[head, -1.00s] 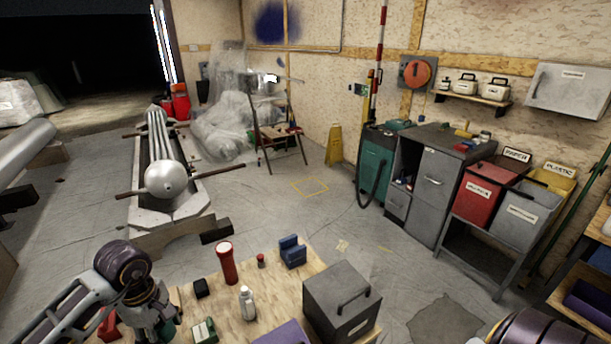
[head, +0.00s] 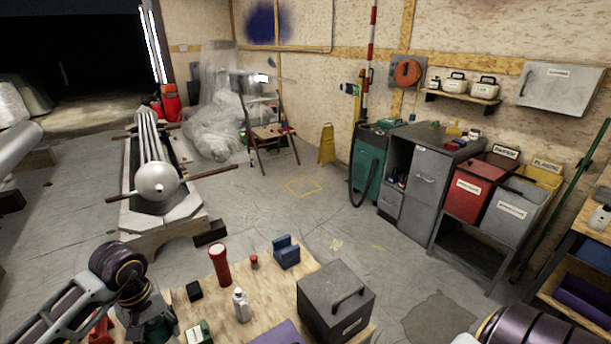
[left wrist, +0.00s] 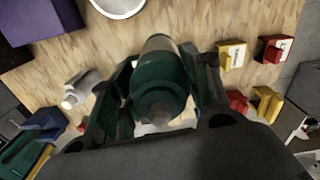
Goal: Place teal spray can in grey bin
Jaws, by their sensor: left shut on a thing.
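The teal spray can (left wrist: 160,75) is dark green-teal with a rounded end, and it is between the fingers of my left gripper (left wrist: 158,90) in the left wrist view. The gripper is shut on it above the wooden table. In the head view my left gripper (head: 150,318) is at the lower left by the table's left end, and the can is hard to make out there. The grey bin (head: 508,215) stands at the right on a dark stand, beside a red bin. My right gripper is out of view; only part of its arm shows at the lower right.
The wooden table (head: 262,285) carries a red flashlight (head: 219,266), a white bottle (head: 241,305), a blue block (head: 287,252) and a dark grey box (head: 335,303). A red bin (head: 472,190) and yellow bin (head: 541,178) adjoin the grey one. Open floor lies between table and bins.

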